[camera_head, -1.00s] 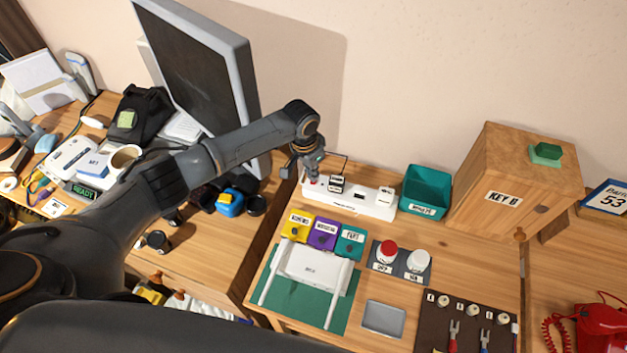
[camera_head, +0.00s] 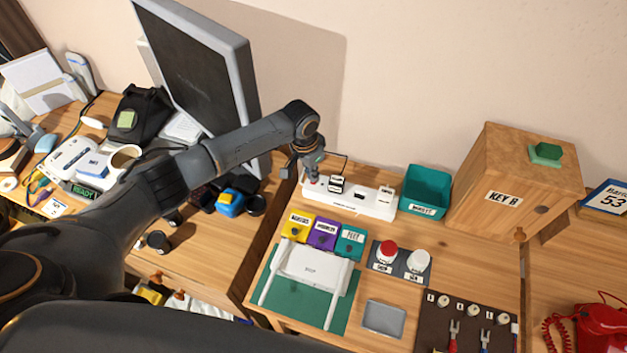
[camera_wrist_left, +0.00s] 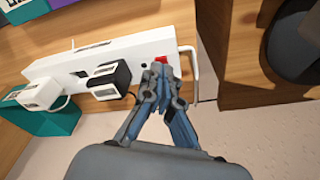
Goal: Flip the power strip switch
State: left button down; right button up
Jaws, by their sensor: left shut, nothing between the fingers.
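The white power strip (camera_head: 372,201) lies along the back of the wooden table, with plugs in it. In the left wrist view the strip (camera_wrist_left: 128,50) shows a red switch (camera_wrist_left: 161,60) near one end. My left gripper (camera_head: 312,178) is at the strip's left end. In the wrist view its shut, empty fingertips (camera_wrist_left: 160,72) are right at the red switch and partly cover it. I cannot tell whether they touch it or which way the switch is set. My right gripper is not in view.
A black plug (camera_wrist_left: 108,80) sits in the strip close beside the fingers. A teal bin (camera_head: 425,190) stands at the strip's right end. A monitor (camera_head: 205,75) stands to the left.

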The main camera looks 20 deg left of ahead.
aim_at(312, 183)
pick_arm(q)
jog(key=shift+f+b, duration=0.5)
jog(key=shift+f, duration=0.45)
dwell(0.3)
notch_tip(312, 183, up, 7)
jog(key=p, duration=0.7)
jog(key=shift+r, duration=0.1)
jog(key=shift+s, duration=0.1)
dwell(0.4)
